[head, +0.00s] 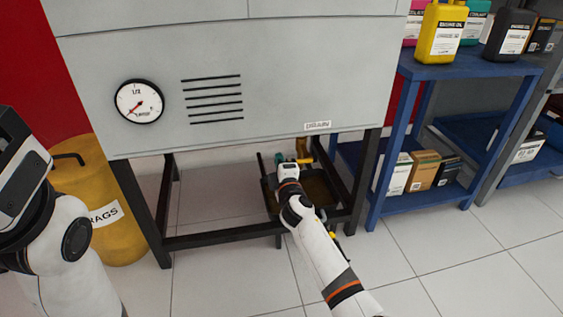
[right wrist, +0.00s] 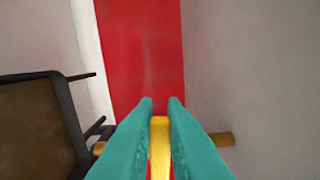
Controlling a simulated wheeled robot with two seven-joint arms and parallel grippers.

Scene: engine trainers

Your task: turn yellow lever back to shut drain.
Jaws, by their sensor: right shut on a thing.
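The yellow lever (right wrist: 159,145) stands between the two teal fingers of my right gripper (right wrist: 160,125) in the right wrist view. The fingers are shut on it. A brass drain pipe (right wrist: 221,139) runs crosswise behind the lever and the fingers. In the head view my right gripper (head: 284,158) is under the grey cabinet, below the DRAIN label (head: 318,125). A bit of yellow lever (head: 304,161) shows beside the gripper there, and the brass pipe (head: 301,146) shows above it. My wrist hides much of the lever. My left arm shows at the left edge, without its gripper.
A dark tray (head: 271,199) with brown liquid sits under the pipe, on the black frame (head: 222,236) of the grey cabinet (head: 285,75). A yellow RAGS bin (head: 125,236) stands left. A blue shelf (head: 450,70) with bottles and boxes stands right. The tiled floor in front is clear.

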